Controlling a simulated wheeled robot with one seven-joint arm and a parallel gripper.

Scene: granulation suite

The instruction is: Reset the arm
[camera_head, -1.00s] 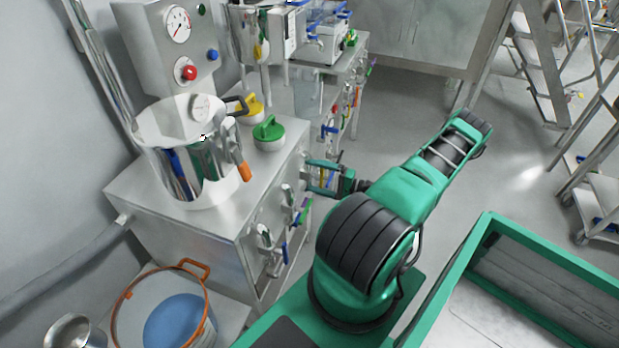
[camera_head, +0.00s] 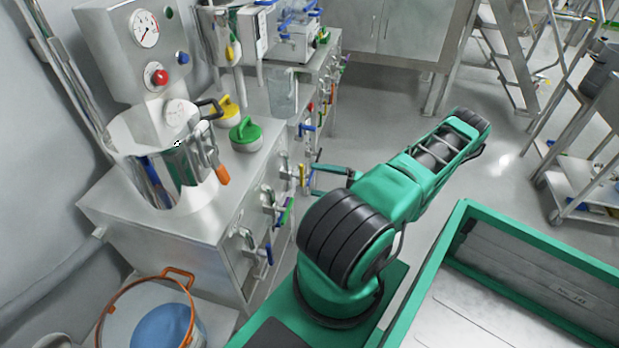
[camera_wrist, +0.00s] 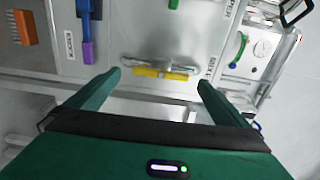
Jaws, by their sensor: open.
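My green arm (camera_head: 395,190) is bent over my base in the head view, with its elbow out to the right and its far end behind the upper links. My gripper (camera_head: 325,180) shows in part beside the front of the steel cabinet. In the wrist view my gripper (camera_wrist: 160,85) is open, with two green fingers apart and nothing between them. Beyond the fingertips is a yellow-handled tool (camera_wrist: 160,70) on a pale panel. A purple and blue tool (camera_wrist: 87,35) hangs left of it.
An orange-rimmed bucket (camera_head: 150,310) is at lower left. A stepladder (camera_head: 510,60) stands at back right. Open floor (camera_head: 400,95) lies beyond the arm.

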